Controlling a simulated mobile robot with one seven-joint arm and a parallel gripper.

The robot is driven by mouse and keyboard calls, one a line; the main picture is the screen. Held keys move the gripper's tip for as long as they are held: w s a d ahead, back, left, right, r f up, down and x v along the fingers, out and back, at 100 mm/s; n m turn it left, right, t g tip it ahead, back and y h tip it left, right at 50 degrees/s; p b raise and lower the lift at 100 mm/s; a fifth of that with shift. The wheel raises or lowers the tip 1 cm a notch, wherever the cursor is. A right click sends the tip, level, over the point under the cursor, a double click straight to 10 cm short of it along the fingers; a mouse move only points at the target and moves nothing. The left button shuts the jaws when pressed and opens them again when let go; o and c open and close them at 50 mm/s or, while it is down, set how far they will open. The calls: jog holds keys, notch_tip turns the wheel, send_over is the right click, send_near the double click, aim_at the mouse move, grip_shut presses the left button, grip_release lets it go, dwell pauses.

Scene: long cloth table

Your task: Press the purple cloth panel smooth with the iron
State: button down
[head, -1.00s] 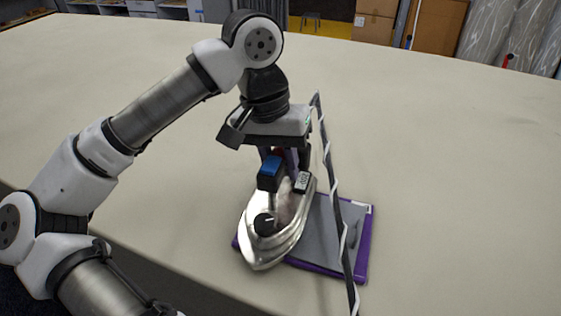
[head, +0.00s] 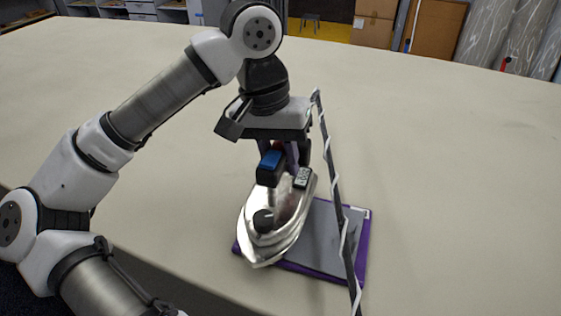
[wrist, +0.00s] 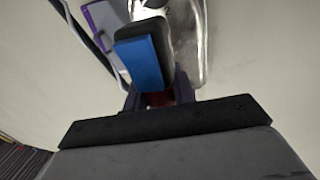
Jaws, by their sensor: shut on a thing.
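My gripper (head: 286,152) is shut on the handle of the iron (head: 262,240), a silvery metal body with a black knob and a blue block on the handle. The iron also shows at the top of the wrist view (wrist: 190,40). The iron is over the left part of the purple-edged panel (head: 362,247), which has a grey middle and lies flat near the table's front edge. The iron hides the panel's left part. I cannot tell whether the soleplate touches it. A corner of the panel shows in the wrist view (wrist: 92,18).
A dark cord with a pale spiral stripe (head: 337,183) hangs from near my gripper across the panel. The long cream table (head: 440,170) is clear to the right and behind. Cardboard boxes (head: 374,22) and grey rolls stand beyond the table.

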aim_at(282, 146)
jog(key=shift+r+p, duration=1)
jog(key=shift+r, duration=1.2)
